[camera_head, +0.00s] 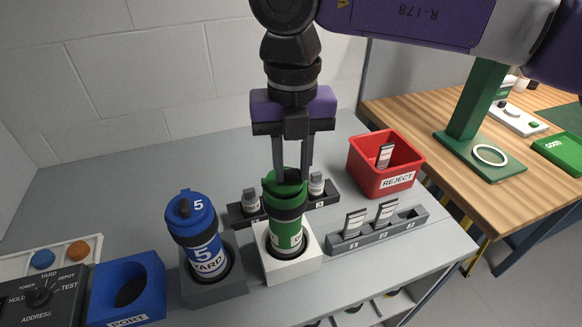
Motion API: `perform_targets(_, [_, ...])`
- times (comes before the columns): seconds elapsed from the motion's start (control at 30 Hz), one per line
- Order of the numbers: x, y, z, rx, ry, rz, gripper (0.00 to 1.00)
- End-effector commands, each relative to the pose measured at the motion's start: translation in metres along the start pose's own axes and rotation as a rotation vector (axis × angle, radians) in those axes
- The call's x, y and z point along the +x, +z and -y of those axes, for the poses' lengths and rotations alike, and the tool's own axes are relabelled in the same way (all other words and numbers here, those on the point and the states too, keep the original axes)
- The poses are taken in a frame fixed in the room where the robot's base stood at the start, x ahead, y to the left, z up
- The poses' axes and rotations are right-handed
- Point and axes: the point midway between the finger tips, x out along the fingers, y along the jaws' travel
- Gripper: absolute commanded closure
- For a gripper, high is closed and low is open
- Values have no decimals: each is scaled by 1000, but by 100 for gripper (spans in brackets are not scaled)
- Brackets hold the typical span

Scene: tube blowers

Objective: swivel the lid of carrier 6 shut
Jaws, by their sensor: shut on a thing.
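A green carrier (287,228) with a dark band stands upright in a white square holder. Its number is not readable here; a blue carrier (198,240) marked 5 is to its left, so I take the green one as carrier 6. My gripper (291,175) points straight down over the green carrier, its two fingers at the green lid (284,183). It is shut on part of the lid. The fingers hide some of the lid's top, and I cannot tell how far the lid is turned.
The blue carrier sits in a grey holder (229,284). A blue port block (128,289) and a dial box (40,297) are at left. A dark rack (238,213) with small vials is close behind the green carrier. A grey rack (350,246) and red reject bin (384,165) are at right.

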Motion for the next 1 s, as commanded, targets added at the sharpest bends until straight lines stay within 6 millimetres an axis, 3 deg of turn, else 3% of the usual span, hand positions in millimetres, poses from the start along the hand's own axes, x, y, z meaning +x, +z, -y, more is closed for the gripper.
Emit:
perform_targets(0.3, [0,-6,-1,133,0,2,100])
perform_targets(0.87, [-1,-7,-2,163,0,1,100])
perform_targets(0.9, [-1,-7,-2,162,0,1,69])
perform_targets(1.0, [-1,-7,-2,162,0,1,51])
